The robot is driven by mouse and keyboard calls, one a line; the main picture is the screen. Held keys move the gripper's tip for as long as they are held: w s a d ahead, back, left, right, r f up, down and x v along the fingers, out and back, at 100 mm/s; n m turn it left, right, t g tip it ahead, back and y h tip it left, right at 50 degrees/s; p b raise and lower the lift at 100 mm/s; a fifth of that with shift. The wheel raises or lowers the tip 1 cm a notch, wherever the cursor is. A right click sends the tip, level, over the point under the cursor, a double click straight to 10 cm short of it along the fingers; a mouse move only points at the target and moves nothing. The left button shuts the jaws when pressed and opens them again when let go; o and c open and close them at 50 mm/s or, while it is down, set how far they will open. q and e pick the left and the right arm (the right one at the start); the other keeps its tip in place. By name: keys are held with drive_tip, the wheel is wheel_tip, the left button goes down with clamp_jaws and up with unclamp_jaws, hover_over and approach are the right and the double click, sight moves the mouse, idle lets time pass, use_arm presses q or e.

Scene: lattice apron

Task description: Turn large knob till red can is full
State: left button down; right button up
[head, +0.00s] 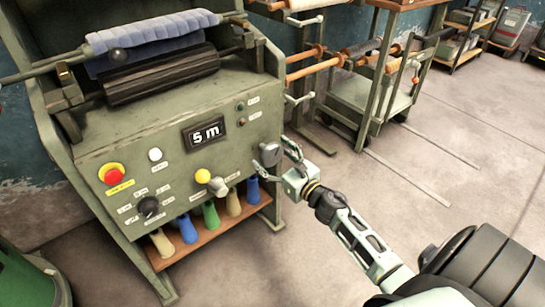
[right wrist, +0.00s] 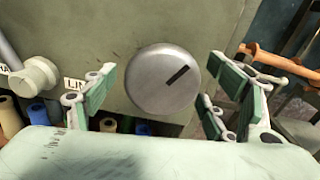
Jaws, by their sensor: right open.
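The large knob (head: 269,153) is a round silver dial on the right end of the green machine's sloped front panel. In the right wrist view the same knob (right wrist: 162,79) shows a dark slanted mark pointing to the upper right. The display (head: 206,134) reads "5 m". I cannot make out a red can. My left gripper is out of view.
The panel also holds a red button (head: 111,174), a yellow button (head: 202,176), a black knob (head: 149,206) and a small pale knob (head: 217,186). Coloured rolls stand on the shelf (head: 192,247) below. A rack with rods (head: 372,95) stands behind right. The floor to the right is mostly clear.

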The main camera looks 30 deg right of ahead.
drive_tip(key=shift+c, duration=0.3)
drive_tip(key=c, duration=1.1)
drive_tip(key=shift+o, duration=0.2)
drive_tip(key=shift+m, duration=0.3)
